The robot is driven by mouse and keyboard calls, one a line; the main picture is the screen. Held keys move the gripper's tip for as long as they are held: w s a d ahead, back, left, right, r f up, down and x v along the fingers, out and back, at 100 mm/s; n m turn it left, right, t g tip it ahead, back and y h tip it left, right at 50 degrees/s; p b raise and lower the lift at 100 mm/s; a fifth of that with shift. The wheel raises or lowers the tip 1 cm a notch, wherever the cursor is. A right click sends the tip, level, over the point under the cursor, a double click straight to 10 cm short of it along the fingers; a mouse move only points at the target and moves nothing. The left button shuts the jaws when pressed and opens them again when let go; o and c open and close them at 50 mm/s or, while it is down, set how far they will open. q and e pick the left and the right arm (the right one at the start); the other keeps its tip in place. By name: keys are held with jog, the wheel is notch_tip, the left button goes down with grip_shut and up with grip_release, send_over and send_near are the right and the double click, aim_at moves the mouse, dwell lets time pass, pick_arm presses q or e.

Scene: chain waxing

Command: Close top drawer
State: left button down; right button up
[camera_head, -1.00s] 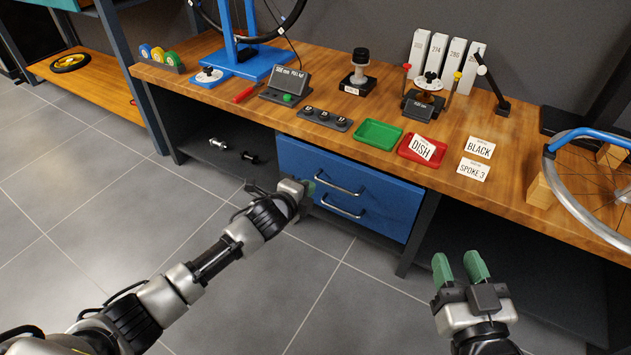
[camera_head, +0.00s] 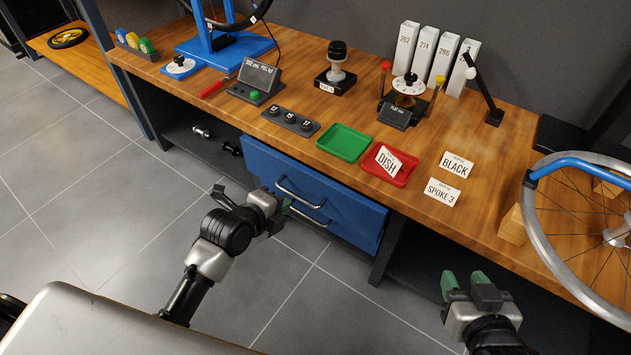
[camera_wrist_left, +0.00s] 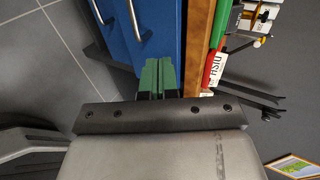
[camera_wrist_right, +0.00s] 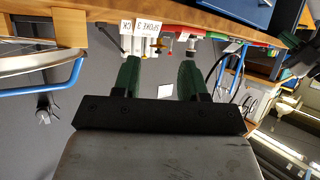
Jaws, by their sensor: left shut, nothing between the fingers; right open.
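The blue top drawer (camera_head: 340,197) sits under the workbench edge, with a silver bar handle (camera_head: 299,193) on its front. Its front looks close to flush with the bench, but I cannot tell whether a small gap is left. A second handle (camera_head: 307,216) marks the lower drawer. My left gripper (camera_head: 285,206) is shut and empty by the left part of the drawer fronts. In the left wrist view its green fingertips (camera_wrist_left: 158,68) lie together before the blue front, near the wooden edge; contact is unclear. My right gripper (camera_head: 464,283) is open and empty, away from the drawers.
The bench top (camera_head: 400,225) carries a green tray (camera_head: 344,143), a red tray (camera_head: 389,168), label cards and several tools. A wheel (camera_head: 535,225) with a blue frame part stands at the right. An open shelf (camera_head: 185,135) is left of the drawers. The floor in front is clear.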

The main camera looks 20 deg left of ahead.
aim_at(318, 178)
pick_arm(q)
jog(key=b+x, duration=0.1)
jog(key=x, duration=0.2)
jog(key=b+x, duration=0.1)
jog(key=x, duration=0.3)
jog(key=r+b+x, duration=0.1)
jog(key=b+x, duration=0.1)
jog(key=x, duration=0.2)
jog(key=shift+w+d, duration=0.15)
jog(key=shift+w, duration=0.2)
jog(key=shift+w+d+r, duration=0.15)
jog(key=shift+w, duration=0.35)
pick_arm(e)
notch_tip(318, 178, up, 12)
jog(key=a+t+y, duration=0.2)
jog(key=t+y, duration=0.1)
jog(key=t, duration=0.8)
jog(key=shift+w+r+n+t+y, duration=0.2)
jog(key=shift+n+t+y, duration=0.1)
jog(key=shift+y, duration=0.1)
jog(key=shift+a, duration=0.15)
